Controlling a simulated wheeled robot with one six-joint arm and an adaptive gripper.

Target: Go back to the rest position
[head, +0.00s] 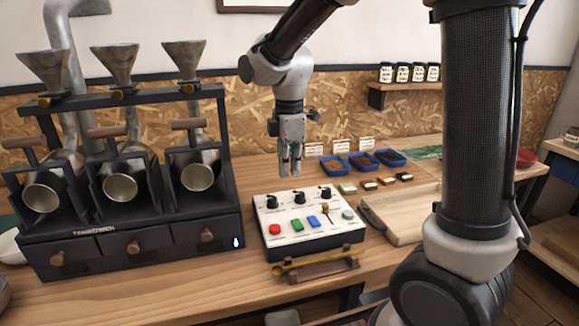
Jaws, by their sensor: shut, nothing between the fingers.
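My gripper (290,170) hangs pointing down above the wooden counter (251,188), behind and above the control box. It is shut and empty, with its fingers together. It appears clear of the box. The control box (285,245) has a white sloped top with black knobs, a red, a green and a blue button, a small lever and a grey button.
A black sample roaster (140,250) with several drums and funnels stands at left. A wooden rest with a brass scoop (312,263) lies before the box. A wooden tray (405,232), blue bean trays (335,169) and small colored blocks (368,184) are at right.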

